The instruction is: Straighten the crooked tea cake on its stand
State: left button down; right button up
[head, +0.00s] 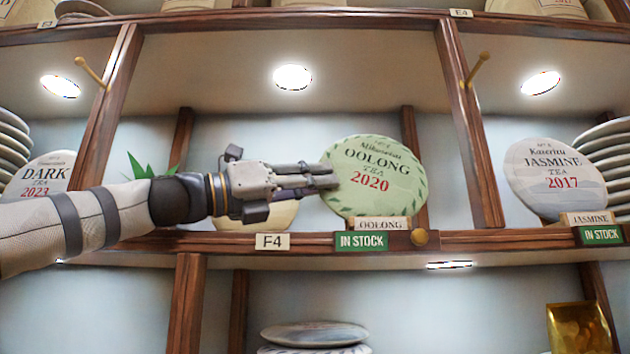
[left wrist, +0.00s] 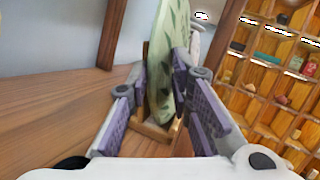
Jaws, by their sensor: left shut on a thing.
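The green round Oolong tea cake (head: 374,178) stands on its small wooden stand (head: 380,223) in the middle bay. Its printed lines slope slightly in the head view. My left gripper (head: 328,178) reaches in from the left and is shut on the cake's left edge. In the left wrist view the cake (left wrist: 166,75) is edge-on between the two purple-padded fingers (left wrist: 162,108), above the wooden stand (left wrist: 158,132). The part of the rim between the fingers is partly hidden. My right gripper is in neither view.
A pale disc (head: 262,216) stands behind my left gripper. The Jasmine cake (head: 556,178) is in the right bay, the Dark cake (head: 40,176) in the left. Wooden uprights (head: 468,130) divide the bays.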

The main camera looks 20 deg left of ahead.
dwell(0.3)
pick_arm(q)
jog(key=c, duration=0.7)
grip_release()
jog(key=shift+f, duration=0.1)
jog(key=shift+a, duration=0.1)
jog(key=shift+s+a+f, duration=0.2)
jog(key=shift+a, duration=0.2)
jog(key=shift+s+a+f, duration=0.15)
jog(key=shift+a, duration=0.25)
jog(key=shift+a+f, duration=0.1)
jog(key=shift+a, duration=0.05)
